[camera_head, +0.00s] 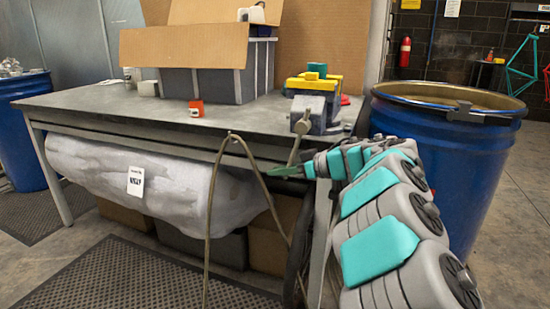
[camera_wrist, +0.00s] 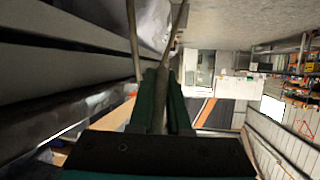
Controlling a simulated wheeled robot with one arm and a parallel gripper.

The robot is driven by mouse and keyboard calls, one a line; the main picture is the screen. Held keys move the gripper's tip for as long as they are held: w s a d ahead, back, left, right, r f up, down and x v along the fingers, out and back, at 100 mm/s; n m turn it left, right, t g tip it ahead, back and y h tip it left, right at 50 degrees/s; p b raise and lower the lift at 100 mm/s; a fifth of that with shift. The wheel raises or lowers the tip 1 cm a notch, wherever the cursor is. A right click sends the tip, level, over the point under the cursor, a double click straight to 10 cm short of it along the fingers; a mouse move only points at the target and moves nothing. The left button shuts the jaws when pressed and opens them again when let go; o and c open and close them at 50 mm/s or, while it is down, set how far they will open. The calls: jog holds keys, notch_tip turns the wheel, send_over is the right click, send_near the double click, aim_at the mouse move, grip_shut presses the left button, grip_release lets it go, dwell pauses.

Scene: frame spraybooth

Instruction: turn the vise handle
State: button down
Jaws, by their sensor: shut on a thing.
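The vise (camera_head: 318,108) stands at the right front corner of the grey workbench (camera_head: 120,105), with yellow and teal blocks on top. Its handle (camera_head: 295,150) is a thin bar that slants down and slightly left from the vise's front screw. My gripper (camera_head: 290,171) has green fingers and is at the handle's lower end, just below the bench edge. In the wrist view, my gripper (camera_wrist: 160,85) is shut with a narrow greyish bar between its fingers. The exact contact is small and partly hidden in the head view.
A blue drum (camera_head: 455,175) stands right of the bench, close to my arm. A looped cord (camera_head: 209,220) hangs in front of the bench, left of my gripper. A wrapped roll (camera_head: 95,165) and boxes lie underneath.

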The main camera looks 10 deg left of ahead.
jog(key=shift+s+d+f+n+g+h, duration=0.15)
jog(key=shift+s+d+f+g+h, duration=0.15)
jog(key=shift+d+h, duration=0.5)
jog(key=shift+s+d+f+n+g+h, duration=0.1)
jog(key=shift+s+d+f+g+h, duration=0.2)
jog(key=shift+d+h, duration=0.45)
jog(key=shift+s+d+f+n+g+h, duration=0.15)
jog(key=shift+s+d+f+g+h, duration=0.15)
jog(key=shift+d+h, duration=0.45)
jog(key=shift+d, duration=0.15)
jog(key=c, duration=0.9)
grip_release()
jog(key=shift+r, duration=0.2)
jog(key=shift+d+r, duration=0.1)
jog(key=shift+d, duration=0.05)
jog(key=shift+v, duration=3.8)
